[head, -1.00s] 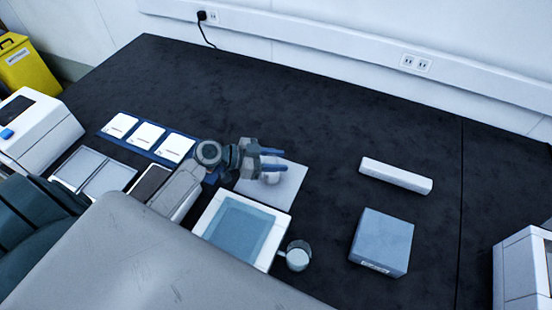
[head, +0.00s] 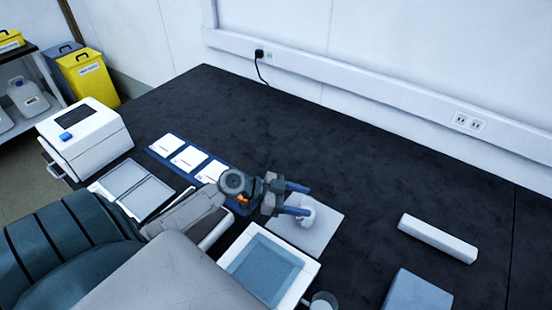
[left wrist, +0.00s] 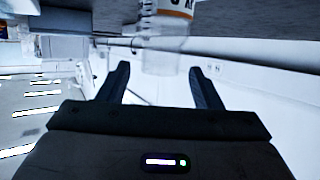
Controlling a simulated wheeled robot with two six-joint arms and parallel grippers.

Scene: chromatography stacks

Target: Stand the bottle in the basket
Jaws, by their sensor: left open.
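A clear bottle with an orange-and-white label (left wrist: 166,45) shows in the left wrist view, beyond and between the fingertips, with its top cut off by the frame. In the head view the pale bottle (head: 309,212) stands on a white mat (head: 318,236), partly hidden by a finger. My left gripper (head: 303,200) is open at the bottle, its blue fingers pointing right; the fingers also show apart in the left wrist view (left wrist: 160,85). I cannot tell whether they touch it. A white-rimmed, blue-floored container (head: 312,272), apparently the basket, stands nearer me and looks empty. My right gripper is out of view.
A blue strip with three white cards (head: 189,158) lies behind my left arm. A two-part tray (head: 132,189) and a white device (head: 85,138) stand left. A small beaker (head: 323,301), a long white box (head: 437,238) and a blue-grey box (head: 417,293) are right. The far table is clear.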

